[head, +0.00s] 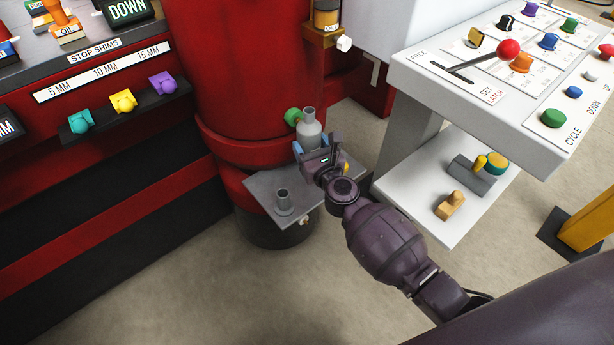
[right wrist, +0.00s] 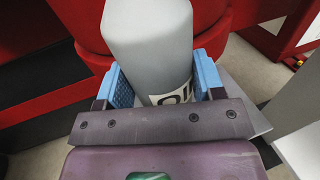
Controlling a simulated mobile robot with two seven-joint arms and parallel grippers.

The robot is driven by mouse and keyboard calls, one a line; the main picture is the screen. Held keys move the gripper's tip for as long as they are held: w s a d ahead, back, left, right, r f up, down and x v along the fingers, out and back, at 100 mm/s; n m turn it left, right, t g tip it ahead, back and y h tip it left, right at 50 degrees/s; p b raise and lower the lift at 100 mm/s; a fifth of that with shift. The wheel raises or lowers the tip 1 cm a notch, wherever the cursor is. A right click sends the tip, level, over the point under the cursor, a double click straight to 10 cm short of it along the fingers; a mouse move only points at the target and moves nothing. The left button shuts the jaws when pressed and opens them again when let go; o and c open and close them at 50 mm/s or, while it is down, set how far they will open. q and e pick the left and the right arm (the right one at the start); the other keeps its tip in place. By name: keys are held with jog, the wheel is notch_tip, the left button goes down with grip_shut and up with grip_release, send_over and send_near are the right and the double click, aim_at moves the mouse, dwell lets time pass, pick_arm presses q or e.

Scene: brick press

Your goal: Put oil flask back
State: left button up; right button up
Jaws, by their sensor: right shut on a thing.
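The oil flask (head: 309,133) is a light grey bottle with a narrow neck, upright in the head view, in front of the red press column and over the back of a small grey shelf. My right gripper (head: 314,156) is shut on it, with blue finger pads on its sides. In the right wrist view the flask (right wrist: 150,45) fills the space between the pads, and part of a dark-lettered label shows. Its base is hidden, so I cannot tell whether it touches the shelf. My left gripper is not in view.
The grey shelf (head: 262,188) carries a short grey cup-like piece (head: 283,202) near its front. A green knob (head: 292,116) sits beside the flask on the column. A white control desk (head: 440,80) with a lower shelf (head: 400,188) stands to the right.

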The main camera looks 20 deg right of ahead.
notch_tip(320, 180, down, 7)
jog(key=b, duration=0.4)
jog(key=shift+s+f, duration=0.1)
jog(key=shift+f, duration=0.05)
notch_tip(320, 180, down, 5)
jog(key=b, duration=0.3)
jog(key=shift+f+b, duration=0.1)
jog(key=shift+b, duration=0.2)
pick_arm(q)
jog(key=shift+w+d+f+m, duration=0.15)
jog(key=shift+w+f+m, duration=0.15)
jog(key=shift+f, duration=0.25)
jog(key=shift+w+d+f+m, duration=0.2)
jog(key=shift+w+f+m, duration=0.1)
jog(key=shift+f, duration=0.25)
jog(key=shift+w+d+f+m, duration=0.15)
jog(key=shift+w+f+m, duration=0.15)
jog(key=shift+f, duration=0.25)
pick_arm(e)
jog(key=shift+r, duration=0.25)
jog(key=shift+f, duration=0.35)
jog(key=o, duration=0.9)
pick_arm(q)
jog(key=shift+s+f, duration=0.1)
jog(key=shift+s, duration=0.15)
pick_arm(e)
jog(key=shift+o, duration=0.8)
